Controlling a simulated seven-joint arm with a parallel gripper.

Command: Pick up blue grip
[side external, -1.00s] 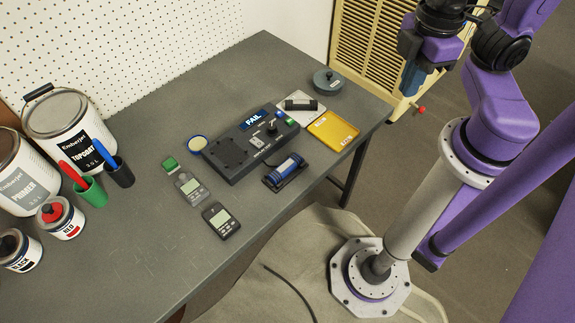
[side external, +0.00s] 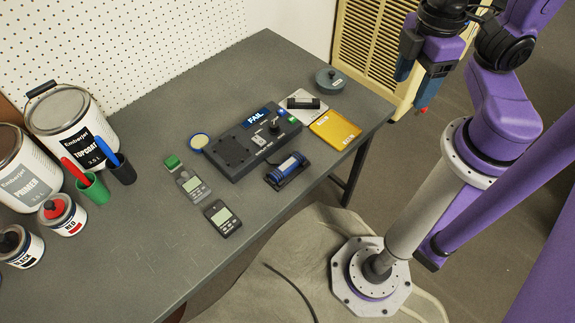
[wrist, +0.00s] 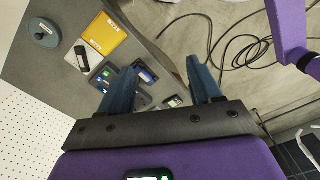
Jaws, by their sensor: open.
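The blue grip (side external: 288,166) is a blue cylinder with a pale band, lying on a small dark holder (side external: 297,175) near the table's front edge. In the wrist view the grip (wrist: 147,75) shows small and far off, between my fingers and partly hidden by the left one. My gripper (side external: 416,82) is open and empty, with two blue fingers apart. It hangs above and to the right of the table, well away from the grip. My fingers (wrist: 161,68) also show in the wrist view.
A dark test box with a FAIL display (side external: 252,142) stands just behind the grip. A yellow tray (side external: 335,130), a pale plate with a black cylinder (side external: 303,104) and a round grey lid (side external: 330,80) lie right of it. Two meters (side external: 222,218) lie to the left. Paint cans stand far left.

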